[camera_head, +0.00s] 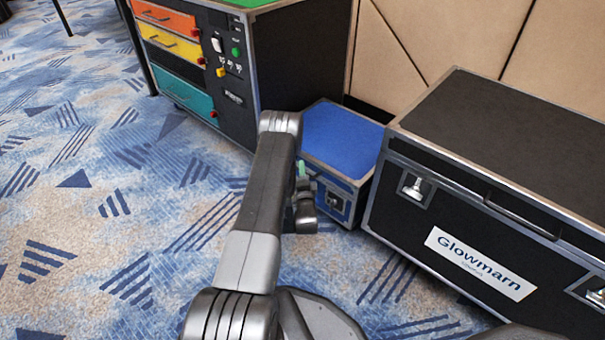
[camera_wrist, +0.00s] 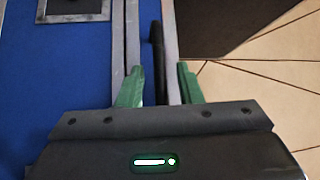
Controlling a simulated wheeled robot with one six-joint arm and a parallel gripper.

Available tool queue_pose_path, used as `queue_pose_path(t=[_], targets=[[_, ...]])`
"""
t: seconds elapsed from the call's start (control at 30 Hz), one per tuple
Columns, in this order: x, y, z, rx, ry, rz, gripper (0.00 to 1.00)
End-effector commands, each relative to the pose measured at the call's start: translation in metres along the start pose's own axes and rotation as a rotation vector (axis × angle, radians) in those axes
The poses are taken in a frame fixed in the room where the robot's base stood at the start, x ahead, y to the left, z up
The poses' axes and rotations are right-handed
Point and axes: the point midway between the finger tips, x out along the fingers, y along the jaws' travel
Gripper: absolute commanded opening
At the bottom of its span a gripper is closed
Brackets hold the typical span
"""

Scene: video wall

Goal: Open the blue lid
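The blue lid (camera_head: 342,137) tops a low metal-edged box between two larger cases. It looks closed. The box's blue front (camera_head: 330,193) has a latch plate (camera_head: 336,202). In the wrist view, a blue face (camera_wrist: 60,70) fills the left, with a metal-framed plate (camera_wrist: 74,10) at the top. Metal edge strips and a slim black handle (camera_wrist: 156,50) run up the middle. My gripper (camera_head: 302,172) is at the box's front left, partly hidden by my arm. In the wrist view my gripper (camera_wrist: 160,88) is open, its green fingers apart around the strip area. Contact cannot be told.
A black case (camera_head: 500,140) labelled Glowmarn stands close on the right. A cabinet (camera_head: 240,70) with orange, yellow and teal drawers stands on the left. A tan panelled wall (camera_head: 440,40) is behind. Patterned carpet (camera_head: 90,220) is clear at the front left.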

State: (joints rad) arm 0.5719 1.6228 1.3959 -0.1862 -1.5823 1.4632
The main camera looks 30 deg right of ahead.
Motion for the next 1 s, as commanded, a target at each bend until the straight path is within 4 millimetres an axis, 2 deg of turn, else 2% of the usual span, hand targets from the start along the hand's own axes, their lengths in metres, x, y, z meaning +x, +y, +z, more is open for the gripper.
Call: queue_pose_path(t=[0.27, 0.4, 0.43, 0.77, 0.87, 1.0], targets=[[0.001, 0.000, 0.000, 0.000, 0.000, 0.000, 0.30], [0.001, 0.000, 0.000, 0.000, 0.000, 0.000, 0.03], [0.001, 0.000, 0.000, 0.000, 0.000, 0.000, 0.00], [0.001, -0.006, 0.000, 0.006, 0.000, 0.006, 0.00], [0.001, -0.016, 0.000, 0.020, 0.000, 0.020, 0.00], [0.001, -0.041, 0.001, 0.054, 0.000, 0.053, 0.00]])
